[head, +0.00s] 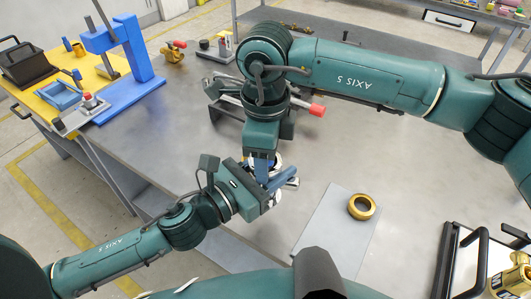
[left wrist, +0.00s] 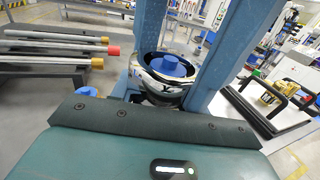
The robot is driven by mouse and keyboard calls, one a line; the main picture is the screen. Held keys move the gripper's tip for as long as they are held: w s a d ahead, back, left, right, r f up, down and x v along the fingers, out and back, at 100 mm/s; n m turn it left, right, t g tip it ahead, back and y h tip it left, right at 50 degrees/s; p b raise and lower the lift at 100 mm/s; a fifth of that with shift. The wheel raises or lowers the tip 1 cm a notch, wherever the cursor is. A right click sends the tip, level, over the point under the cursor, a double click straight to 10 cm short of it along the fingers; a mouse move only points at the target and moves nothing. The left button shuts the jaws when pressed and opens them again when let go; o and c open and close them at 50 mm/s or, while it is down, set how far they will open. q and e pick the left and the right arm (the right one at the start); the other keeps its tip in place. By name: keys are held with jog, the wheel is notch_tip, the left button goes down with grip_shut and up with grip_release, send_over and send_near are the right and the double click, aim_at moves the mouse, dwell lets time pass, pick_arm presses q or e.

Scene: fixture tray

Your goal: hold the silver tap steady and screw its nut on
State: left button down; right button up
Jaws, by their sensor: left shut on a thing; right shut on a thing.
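The silver tap (head: 291,182) is mostly hidden where my two grippers meet above the near edge of the table. My left gripper (head: 279,181) reaches in from the left and is shut on the tap. In the left wrist view, a shiny round part of the tap (left wrist: 148,80) with a blue top shows between its blue fingers. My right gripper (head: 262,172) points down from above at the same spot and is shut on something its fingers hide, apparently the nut. The nut's thread and seating cannot be seen.
A brass ring (head: 361,207) lies on a pale grey mat (head: 325,229) to the right. A rack with red-tipped rods (head: 317,110) stands behind my right forearm. The table (head: 160,135) left of the grippers is bare.

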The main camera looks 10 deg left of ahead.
jog(key=o, duration=1)
jog(key=shift+o, duration=0.3)
jog(key=shift+s, duration=0.15)
jog(key=shift+r, duration=0.1)
jog(key=shift+r, duration=2.2)
jog(key=n, duration=0.1)
jog(key=r+n, duration=0.1)
jog(key=n, duration=0.2)
jog(key=shift+w+r, duration=0.2)
jog(key=shift+r, duration=0.1)
jog(key=n, duration=0.1)
jog(key=r+n, duration=0.1)
jog(key=n, duration=0.1)
jog(key=r+n, duration=0.1)
jog(key=n, duration=0.1)
